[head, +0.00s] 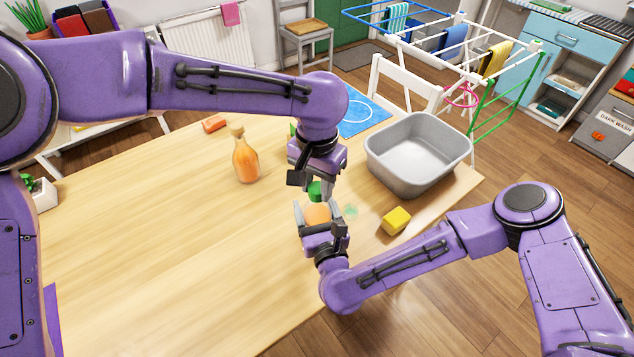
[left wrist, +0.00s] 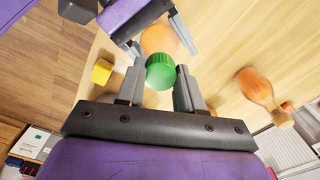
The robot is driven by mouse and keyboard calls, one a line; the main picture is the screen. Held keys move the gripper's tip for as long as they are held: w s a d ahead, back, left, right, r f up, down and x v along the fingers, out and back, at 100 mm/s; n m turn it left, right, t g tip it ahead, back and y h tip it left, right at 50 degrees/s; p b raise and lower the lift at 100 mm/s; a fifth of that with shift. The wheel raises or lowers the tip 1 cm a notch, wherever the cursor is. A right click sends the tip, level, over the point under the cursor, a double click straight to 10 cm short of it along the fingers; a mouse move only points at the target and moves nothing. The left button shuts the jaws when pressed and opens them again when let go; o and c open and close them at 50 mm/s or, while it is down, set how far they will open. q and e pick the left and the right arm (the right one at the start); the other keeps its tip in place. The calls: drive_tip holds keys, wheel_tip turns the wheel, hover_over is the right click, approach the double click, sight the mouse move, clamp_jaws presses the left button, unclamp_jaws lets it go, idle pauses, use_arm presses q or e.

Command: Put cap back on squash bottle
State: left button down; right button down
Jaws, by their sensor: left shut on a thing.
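The green cap (head: 315,191) is between the fingers of my left gripper (head: 314,186), which is shut on it. The cap also shows in the left wrist view (left wrist: 161,72). Directly beyond it is the orange squash bottle (head: 317,213), seen from above and partly hidden by my grippers. My right gripper (head: 320,212) has its fingers on both sides of this bottle and looks shut on it. In the left wrist view the cap overlaps the edge of the orange bottle (left wrist: 158,40); whether they touch I cannot tell.
Another orange bottle (head: 246,160) with a tan top stands on the wooden table (head: 150,235). A yellow block (head: 396,220) and a grey basin (head: 418,150) are at the right. An orange block (head: 214,124) lies at the back.

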use_arm(q)
drive_tip(key=m, duration=0.6)
drive_tip(key=shift+m, duration=0.4)
drive_tip(key=m, duration=0.6)
drive_tip(key=shift+m, duration=0.3)
drive_tip(key=m, duration=1)
drive_tip(key=shift+f, duration=0.1)
drive_tip(key=m, duration=0.5)
drive_tip(key=c, duration=0.6)
unclamp_jaws()
drive_tip(key=shift+c, duration=0.2)
